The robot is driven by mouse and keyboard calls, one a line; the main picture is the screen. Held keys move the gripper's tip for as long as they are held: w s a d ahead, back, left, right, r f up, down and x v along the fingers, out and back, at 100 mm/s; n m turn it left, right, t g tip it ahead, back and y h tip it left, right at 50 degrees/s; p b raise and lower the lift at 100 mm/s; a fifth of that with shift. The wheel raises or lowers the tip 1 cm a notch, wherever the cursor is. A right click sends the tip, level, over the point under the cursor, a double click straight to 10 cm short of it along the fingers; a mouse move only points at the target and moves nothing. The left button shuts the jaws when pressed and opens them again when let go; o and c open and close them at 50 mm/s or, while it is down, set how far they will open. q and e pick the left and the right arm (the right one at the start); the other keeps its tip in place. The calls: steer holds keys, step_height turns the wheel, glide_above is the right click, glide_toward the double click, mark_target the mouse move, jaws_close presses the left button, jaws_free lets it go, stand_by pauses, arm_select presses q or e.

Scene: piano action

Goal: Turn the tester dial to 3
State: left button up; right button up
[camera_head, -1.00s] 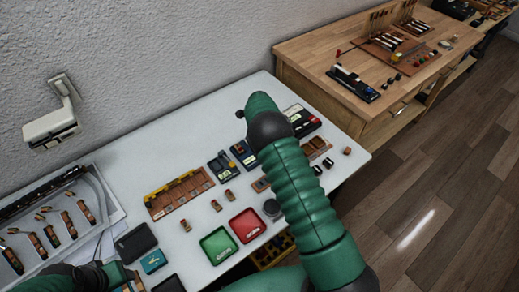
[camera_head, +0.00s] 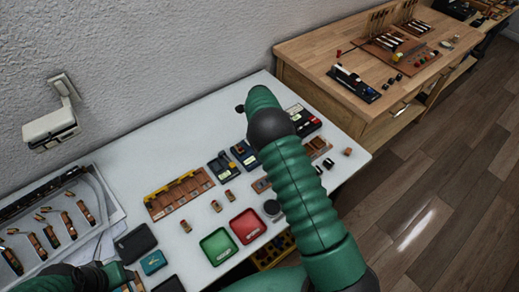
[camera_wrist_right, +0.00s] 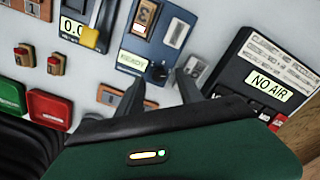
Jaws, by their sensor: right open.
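The tester is a blue-grey box with a READY display (camera_wrist_right: 132,60) in the right wrist view. Its dark round dial (camera_wrist_right: 157,72) sits at the box's lower right, between and just beyond my fingertips. The number it points to is too small to read. My right gripper (camera_wrist_right: 156,88) is open, with dark fingers on either side of the dial's lower side; whether they touch it I cannot tell. In the head view my right forearm hides this gripper and dial. My left arm is at the lower left; its fingers are not clear.
A box reading NO AIR (camera_wrist_right: 270,84) stands right of the tester. A device with a yellow lever (camera_wrist_right: 90,38) stands left. Red (camera_head: 248,225) and green (camera_head: 219,246) trays and wooden blocks (camera_head: 180,196) lie on the white table. A wooden bench (camera_head: 330,55) stands beyond.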

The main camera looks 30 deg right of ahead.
step_height(320, 180, up, 14)
steer(key=shift+r, duration=0.2)
steer(key=s+a+f+n+t, duration=0.1)
steer(key=s+a+n, duration=0.7)
steer(key=s+n, duration=0.4)
steer(key=s+a+f+n+t, duration=0.1)
steer(key=s+a+n, duration=0.7)
steer(key=s+n, duration=0.4)
steer(key=n, duration=0.3)
steer(key=shift+a+f+n+t, duration=0.2)
steer(key=shift+n+t, duration=0.1)
steer(key=shift+n, duration=0.1)
steer(key=shift+s, duration=0.1)
steer(key=shift+r, duration=0.1)
